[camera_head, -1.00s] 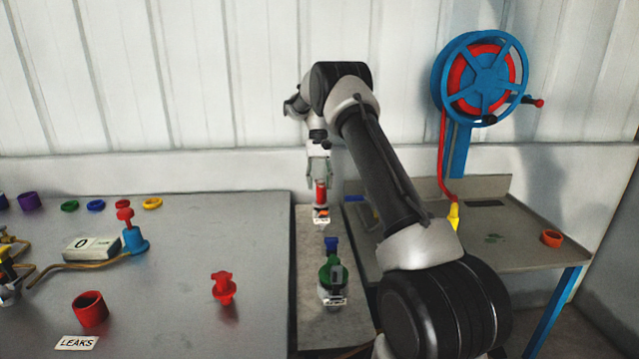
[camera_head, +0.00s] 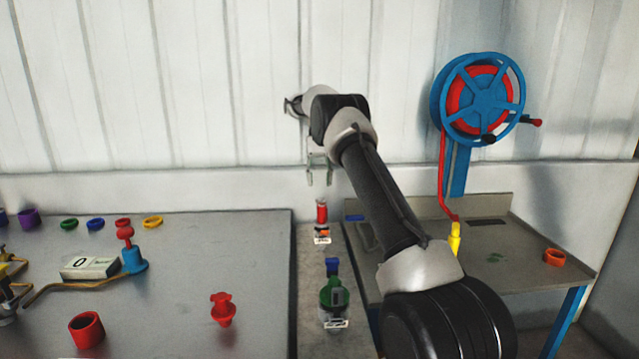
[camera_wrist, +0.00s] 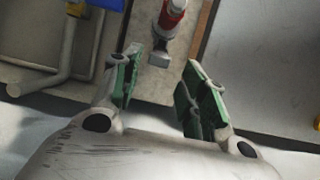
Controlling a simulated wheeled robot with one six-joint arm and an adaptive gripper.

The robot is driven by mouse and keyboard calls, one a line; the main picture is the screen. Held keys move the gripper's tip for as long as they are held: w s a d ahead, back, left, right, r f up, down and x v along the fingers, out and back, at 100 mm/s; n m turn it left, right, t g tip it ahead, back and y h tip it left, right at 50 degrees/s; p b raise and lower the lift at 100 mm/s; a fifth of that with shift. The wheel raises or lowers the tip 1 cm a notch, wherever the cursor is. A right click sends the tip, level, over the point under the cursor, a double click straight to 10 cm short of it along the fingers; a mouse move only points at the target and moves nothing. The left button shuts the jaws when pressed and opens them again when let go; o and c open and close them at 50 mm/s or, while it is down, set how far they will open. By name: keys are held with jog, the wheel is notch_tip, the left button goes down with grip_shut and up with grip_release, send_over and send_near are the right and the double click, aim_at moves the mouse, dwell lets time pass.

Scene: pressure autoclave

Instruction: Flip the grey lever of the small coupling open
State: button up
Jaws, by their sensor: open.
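A small red coupling (camera_head: 321,212) stands on the narrow grey ledge between two tables, with a dark and orange part and a white label below it. It also shows in the wrist view (camera_wrist: 172,14), with a grey piece at its lower end. I cannot tell for sure whether this piece is the lever or how it is set. My gripper (camera_head: 319,180) is open and empty, above the red coupling and apart from it. In the wrist view its green-padded fingers (camera_wrist: 161,75) are spread, with the coupling beyond the gap between them.
A larger green coupling (camera_head: 334,293) with a blue top stands nearer on the same ledge. The left table (camera_head: 170,260) holds several coloured rings and red fittings. A blue hose reel (camera_head: 480,98) with a red hose hangs over the right table (camera_head: 520,255). The wall is close behind.

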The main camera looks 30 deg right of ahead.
jog(key=shift+d, duration=0.1)
jog(key=shift+c, duration=1.4)
jog(key=shift+t, duration=0.4)
jog(key=r, duration=0.2)
jog(key=d+r, duration=0.1)
jog(key=r, duration=0.1)
jog(key=shift+s+r, duration=0.2)
jog(key=shift+r, duration=0.15)
grip_shut()
jog(key=s+a+r+n+t+y, duration=0.15)
jog(key=s+r+n+t, duration=0.25)
jog(key=s+r, duration=0.4)
jog(key=s+a+f+n+t, duration=0.2)
jog(key=s+f+n+t, duration=0.2)
jog(key=f+n, duration=0.4)
jog(key=w+f+n, duration=0.1)
jog(key=w+f, duration=0.1)
jog(key=f, duration=0.1)
jog(key=w+f+n+h, duration=0.1)
jog(key=w+f+n, duration=0.1)
jog(key=w+f, duration=0.1)
jog(key=w+f+n+t, duration=0.1)
jog(key=w+f+n, duration=0.1)
jog(key=f, duration=0.1)
jog(key=shift+w+a, duration=0.1)
jog(key=shift+w, duration=0.05)
